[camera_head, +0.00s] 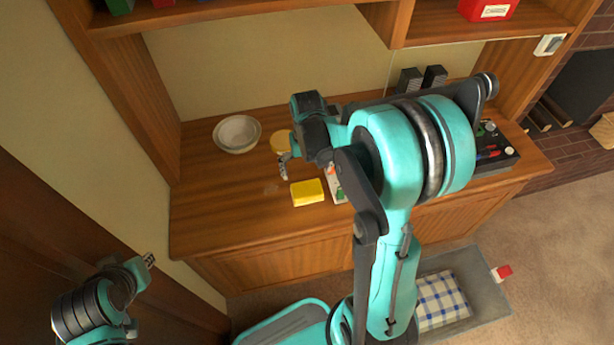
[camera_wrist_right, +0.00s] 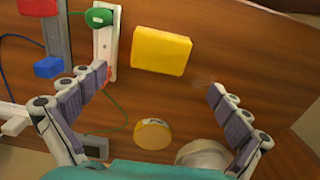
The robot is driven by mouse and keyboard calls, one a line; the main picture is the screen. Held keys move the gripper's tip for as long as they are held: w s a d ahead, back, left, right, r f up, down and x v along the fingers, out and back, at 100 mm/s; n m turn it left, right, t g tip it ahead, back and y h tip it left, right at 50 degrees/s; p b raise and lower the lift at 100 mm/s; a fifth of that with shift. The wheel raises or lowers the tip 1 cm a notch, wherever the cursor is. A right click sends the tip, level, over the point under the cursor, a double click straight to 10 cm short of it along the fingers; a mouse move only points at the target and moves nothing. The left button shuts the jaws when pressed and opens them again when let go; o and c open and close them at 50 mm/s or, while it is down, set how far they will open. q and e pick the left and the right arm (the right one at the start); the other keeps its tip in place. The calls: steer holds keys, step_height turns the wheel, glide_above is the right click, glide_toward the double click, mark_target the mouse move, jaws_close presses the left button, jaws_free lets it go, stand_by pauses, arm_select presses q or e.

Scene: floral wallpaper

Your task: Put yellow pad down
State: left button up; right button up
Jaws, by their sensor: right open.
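The yellow pad (camera_head: 307,192) lies flat on the wooden counter (camera_head: 225,215), near its front edge. In the right wrist view the pad (camera_wrist_right: 161,50) is just beyond my fingertips, apart from them. My right gripper (camera_wrist_right: 158,80) is open with nothing between its fingers. In the head view my right gripper (camera_head: 286,166) is over the counter, up and left of the pad, and the wrist hides part of it. My left gripper (camera_head: 149,261) is at the lower left, away from the counter; its fingers are too small to judge.
A white bowl (camera_head: 237,133) and a round yellow item (camera_head: 281,141) stand on the counter's left part. A board with cables and a green knob (camera_wrist_right: 97,17) lies left of the pad in the wrist view. The counter left of the pad is clear.

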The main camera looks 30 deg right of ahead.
steer(key=s+a+r+n+t, duration=0.3)
steer(key=s+a+r+t, duration=0.4)
steer(key=r, duration=0.5)
steer(key=s+a, duration=0.2)
steer(key=s, duration=0.1)
steer(key=shift+s+a+r, duration=0.15)
steer(key=shift+s+a, duration=0.2)
steer(key=shift+a, duration=0.05)
steer(key=shift+d, duration=0.1)
